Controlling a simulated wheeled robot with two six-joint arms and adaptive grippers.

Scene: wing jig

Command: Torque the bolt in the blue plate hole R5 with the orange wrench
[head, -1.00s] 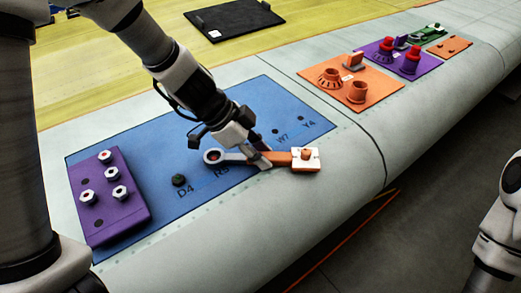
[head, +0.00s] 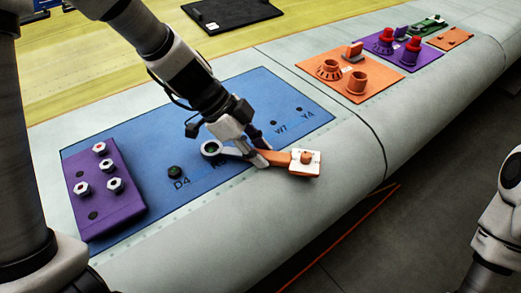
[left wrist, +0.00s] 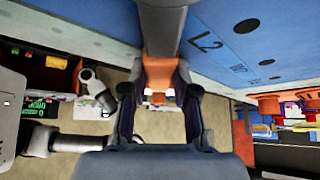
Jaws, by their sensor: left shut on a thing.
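The orange wrench (head: 274,157) lies low over the blue plate (head: 235,103). Its grey ring end (head: 211,148) sits at the hole whose label, starting with R, is partly hidden. The bolt inside the ring is too small to make out. Its orange handle ends in a white and orange block (head: 306,163) over the pale wing skin. My left gripper (head: 259,153) is shut on the handle near its middle. In the left wrist view its fingers (left wrist: 159,88) flank the orange handle (left wrist: 158,66), with the grey shank above. My right gripper is out of view.
A purple block (head: 106,190) with several hex bolts stands at the plate's left end. An orange tray (head: 352,78) and a purple tray (head: 403,57) with parts lie farther right. The wing edge drops to the floor.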

